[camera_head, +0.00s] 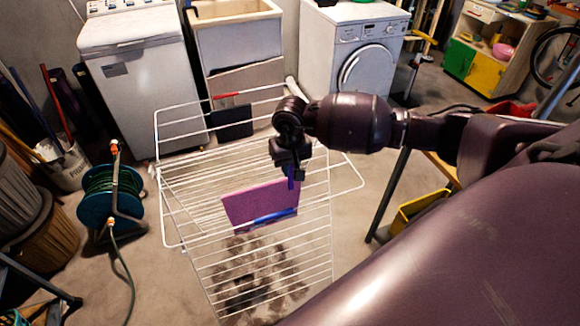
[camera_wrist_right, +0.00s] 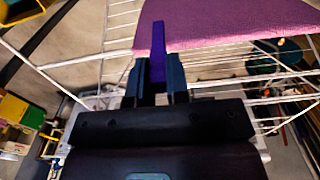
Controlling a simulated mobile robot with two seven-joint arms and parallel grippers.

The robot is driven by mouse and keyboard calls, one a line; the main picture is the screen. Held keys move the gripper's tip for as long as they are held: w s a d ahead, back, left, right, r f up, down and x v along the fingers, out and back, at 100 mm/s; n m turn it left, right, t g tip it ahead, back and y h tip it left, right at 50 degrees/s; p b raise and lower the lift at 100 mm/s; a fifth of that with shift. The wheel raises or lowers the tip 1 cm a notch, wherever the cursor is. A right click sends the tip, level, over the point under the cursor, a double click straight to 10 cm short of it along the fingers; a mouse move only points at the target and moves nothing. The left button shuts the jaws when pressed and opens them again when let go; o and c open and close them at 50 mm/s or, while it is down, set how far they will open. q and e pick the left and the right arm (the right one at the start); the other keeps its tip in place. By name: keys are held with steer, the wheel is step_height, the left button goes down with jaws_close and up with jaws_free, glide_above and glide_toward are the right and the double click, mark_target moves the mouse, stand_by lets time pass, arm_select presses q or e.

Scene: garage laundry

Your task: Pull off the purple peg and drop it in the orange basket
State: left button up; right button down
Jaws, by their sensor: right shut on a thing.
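The purple peg (camera_wrist_right: 158,48) stands between the fingers of my right gripper (camera_wrist_right: 156,85) in the right wrist view, and the gripper is shut on it. In the head view the peg (camera_head: 291,179) shows just below the right gripper (camera_head: 289,168), at the upper right edge of a pink-purple cloth (camera_head: 245,204). The cloth hangs on the white wire drying rack (camera_head: 185,190) and also shows in the wrist view (camera_wrist_right: 230,20). I cannot tell whether the peg still touches the cloth. I cannot make out an orange basket. My left gripper is out of view.
A blue strip (camera_head: 270,216) lies along the cloth's lower edge. A dark cloth (camera_head: 232,122) hangs at the rack's back. A washing machine (camera_head: 350,50) stands behind. A yellow crate (camera_head: 418,208) is right of the rack, a hose reel (camera_head: 108,195) left of it.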

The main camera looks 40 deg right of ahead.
steer(key=shift+r+p, duration=0.4)
steer(key=shift+r, duration=1.4)
steer(key=shift+r+p, duration=0.35)
steer(key=shift+r, duration=0.5)
